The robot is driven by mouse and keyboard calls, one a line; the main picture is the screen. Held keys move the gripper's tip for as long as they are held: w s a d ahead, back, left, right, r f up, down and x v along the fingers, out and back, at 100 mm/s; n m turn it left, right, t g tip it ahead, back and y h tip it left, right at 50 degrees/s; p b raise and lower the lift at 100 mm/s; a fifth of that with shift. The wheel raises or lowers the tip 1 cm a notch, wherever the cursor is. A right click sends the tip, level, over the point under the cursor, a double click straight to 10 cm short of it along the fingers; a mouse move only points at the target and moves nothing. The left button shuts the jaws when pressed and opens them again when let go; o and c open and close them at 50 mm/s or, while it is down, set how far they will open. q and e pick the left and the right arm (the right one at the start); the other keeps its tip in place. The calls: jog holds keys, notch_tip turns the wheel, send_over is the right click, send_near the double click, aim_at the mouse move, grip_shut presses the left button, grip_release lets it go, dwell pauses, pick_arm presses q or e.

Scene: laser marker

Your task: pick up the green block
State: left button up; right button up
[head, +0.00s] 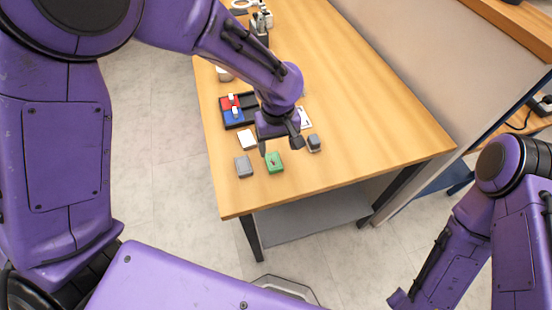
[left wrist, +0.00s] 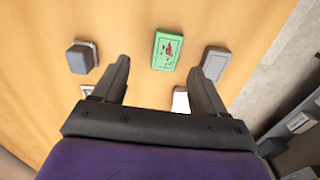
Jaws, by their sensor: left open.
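The green block (head: 274,163) lies on the wooden table near its front left corner, with a small dark red mark on its top. My left gripper (head: 280,148) is open and empty, above the table just behind the green block in the head view. In the left wrist view, the green block (left wrist: 167,51) shows ahead of the gap between the open fingers (left wrist: 158,68), apart from both. My right gripper is not in view; only part of that arm shows at the right.
A grey block (head: 243,167) lies left of the green one, and a grey-topped block (head: 314,143) to its right. A white block (head: 247,140) and a black tray (head: 231,125) with red and blue pieces lie behind. The table's right side is clear.

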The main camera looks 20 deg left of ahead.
aim_at(273, 160)
pick_arm(q)
jog(key=f, duration=0.3)
jog(key=a+f+p, duration=0.1)
jog(key=f, duration=0.2)
jog(key=shift+w+a, duration=0.1)
jog(key=shift+a, duration=0.05)
jog(key=shift+f, duration=0.3)
jog(key=shift+r, duration=0.1)
jog(key=c, duration=1.2)
jog(key=shift+r, duration=0.1)
